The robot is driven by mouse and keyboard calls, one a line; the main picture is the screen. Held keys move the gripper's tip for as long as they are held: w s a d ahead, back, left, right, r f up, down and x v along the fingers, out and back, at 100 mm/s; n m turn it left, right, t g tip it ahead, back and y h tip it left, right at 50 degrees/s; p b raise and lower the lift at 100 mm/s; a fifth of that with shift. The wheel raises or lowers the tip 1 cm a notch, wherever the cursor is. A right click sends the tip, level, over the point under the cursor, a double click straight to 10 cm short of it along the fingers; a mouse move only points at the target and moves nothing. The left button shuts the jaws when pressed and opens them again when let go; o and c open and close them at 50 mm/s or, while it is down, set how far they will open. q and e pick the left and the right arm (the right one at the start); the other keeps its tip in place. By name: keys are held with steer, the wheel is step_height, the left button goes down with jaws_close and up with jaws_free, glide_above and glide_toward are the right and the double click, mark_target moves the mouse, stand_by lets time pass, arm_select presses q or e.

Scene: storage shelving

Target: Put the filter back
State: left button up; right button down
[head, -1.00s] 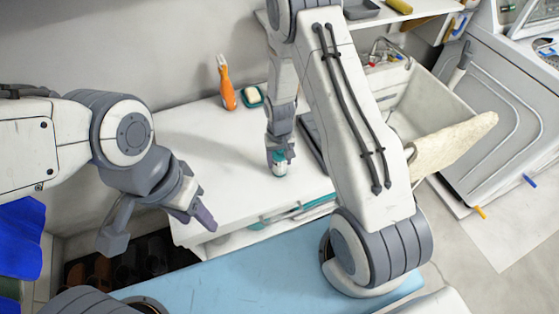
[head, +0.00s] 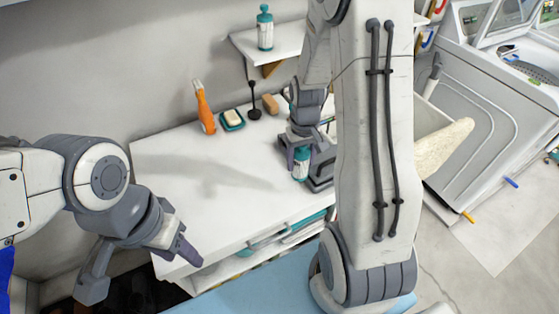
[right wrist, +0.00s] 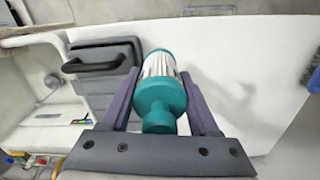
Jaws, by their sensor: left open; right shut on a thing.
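The filter is a small cylinder with teal ends and a white pleated middle, clearest in the right wrist view (right wrist: 158,92). My right gripper (right wrist: 163,100) is shut on it, with a purple finger on each side. In the head view the filter (head: 301,165) is upright over the white counter, close to a dark grey housing (head: 322,178); I cannot tell if they touch. The housing also shows at left in the right wrist view, with a black handle (right wrist: 88,66). My left gripper (head: 140,268) is open and empty at the counter's front left.
The white counter (head: 190,165) is mostly clear on its left. Along the wall stand an orange-handled brush (head: 204,108), a soap dish (head: 232,121), a black stand (head: 254,100) and a tan block (head: 270,104).

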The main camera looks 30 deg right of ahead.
steer(key=a+f+n, duration=0.1)
steer(key=a+f, duration=0.5)
steer(key=a, duration=0.3)
steer(key=shift+w+a+f, duration=0.2)
steer(key=shift+w+a, duration=0.05)
steer(key=shift+a, duration=0.15)
stand_by(0.5)
